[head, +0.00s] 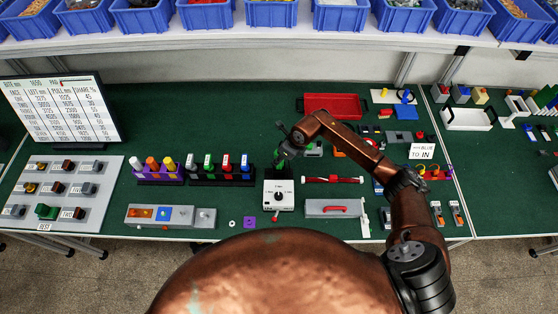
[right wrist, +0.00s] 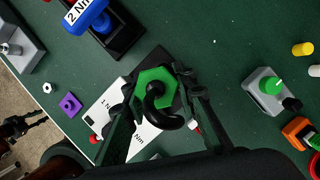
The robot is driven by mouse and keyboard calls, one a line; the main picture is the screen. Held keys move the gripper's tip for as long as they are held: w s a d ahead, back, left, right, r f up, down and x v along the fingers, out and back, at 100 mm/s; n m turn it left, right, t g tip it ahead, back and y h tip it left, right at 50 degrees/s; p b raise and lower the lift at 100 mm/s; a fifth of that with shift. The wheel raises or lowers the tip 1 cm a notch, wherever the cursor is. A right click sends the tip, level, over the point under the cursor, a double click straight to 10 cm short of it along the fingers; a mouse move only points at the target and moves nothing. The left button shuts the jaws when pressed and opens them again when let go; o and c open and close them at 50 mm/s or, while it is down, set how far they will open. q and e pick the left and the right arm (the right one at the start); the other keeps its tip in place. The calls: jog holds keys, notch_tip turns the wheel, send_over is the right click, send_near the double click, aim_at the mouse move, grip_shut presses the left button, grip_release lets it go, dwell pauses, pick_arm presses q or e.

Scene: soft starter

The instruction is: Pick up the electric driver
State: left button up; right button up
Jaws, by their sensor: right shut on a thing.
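The electric driver shows in the right wrist view as a green hexagonal body (right wrist: 150,76) with a black hook on its end, seen end-on. In the head view only a small green part of it (head: 279,160) shows beside my gripper. My right gripper (head: 286,149) is shut on it, with one finger on each side in the right wrist view (right wrist: 157,103). The driver is above or just behind a white box with a dial (head: 279,195); its lower end is hidden. What looks like my left gripper (right wrist: 22,124) is small and dark at the left edge of the right wrist view.
Racks of coloured-cap drivers (head: 205,180) stand left of the dial box. A grey case with a red handle (head: 333,208) and a red tray (head: 333,106) are to its right. A shelf of blue bins (head: 205,15) runs along the back. The green table behind the racks is clear.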

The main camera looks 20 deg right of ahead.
notch_tip(320, 180, up, 9)
jog(key=shift+b, duration=1.25)
jog(key=shift+r, duration=0.6)
jog(key=o, duration=0.6)
jog(key=c, duration=0.6)
jog(key=shift+o, duration=0.2)
